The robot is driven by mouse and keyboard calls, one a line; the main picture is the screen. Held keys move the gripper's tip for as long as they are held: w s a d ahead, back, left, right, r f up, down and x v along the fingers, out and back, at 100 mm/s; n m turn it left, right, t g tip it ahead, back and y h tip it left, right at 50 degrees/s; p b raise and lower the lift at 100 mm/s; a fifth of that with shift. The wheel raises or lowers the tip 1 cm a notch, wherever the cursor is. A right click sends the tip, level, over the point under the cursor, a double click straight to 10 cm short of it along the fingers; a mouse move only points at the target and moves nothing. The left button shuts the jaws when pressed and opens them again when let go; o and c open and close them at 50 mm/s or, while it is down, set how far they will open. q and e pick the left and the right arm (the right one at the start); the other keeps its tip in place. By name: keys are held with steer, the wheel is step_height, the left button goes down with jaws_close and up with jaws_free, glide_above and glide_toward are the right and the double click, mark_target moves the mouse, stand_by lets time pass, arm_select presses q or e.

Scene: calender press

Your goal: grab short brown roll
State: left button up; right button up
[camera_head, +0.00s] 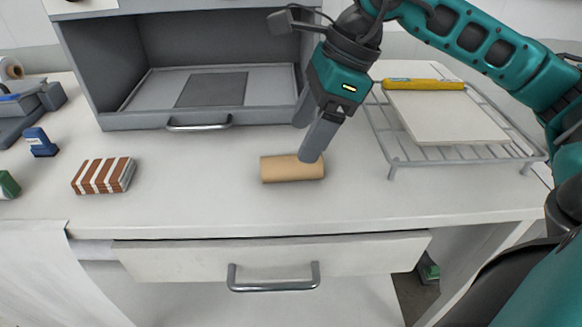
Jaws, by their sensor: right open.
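The short brown roll (285,169) lies on its side on the white table, in front of the grey open box. My right gripper (308,140) reaches down over it from the upper right. Its two fingers are apart, and the nearer fingertip overlaps the roll's right end in the picture. The other finger is farther back, near the box's front right corner. I cannot tell whether a finger touches the roll. The roll's right end is partly hidden by the nearer finger. My left gripper is not in view.
The grey box (150,122) with a front handle stands behind the roll. A wire rack (400,151) with a white board and yellow bar is at right. A brown-and-white striped stack (103,175) lies at left. The drawer (180,262) is below the tabletop.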

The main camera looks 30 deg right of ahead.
mark_target(291, 168)
steer(key=x, duration=0.5)
steer(key=shift+f, duration=0.2)
steer(key=c, duration=1.1)
steer(key=shift+r, duration=0.1)
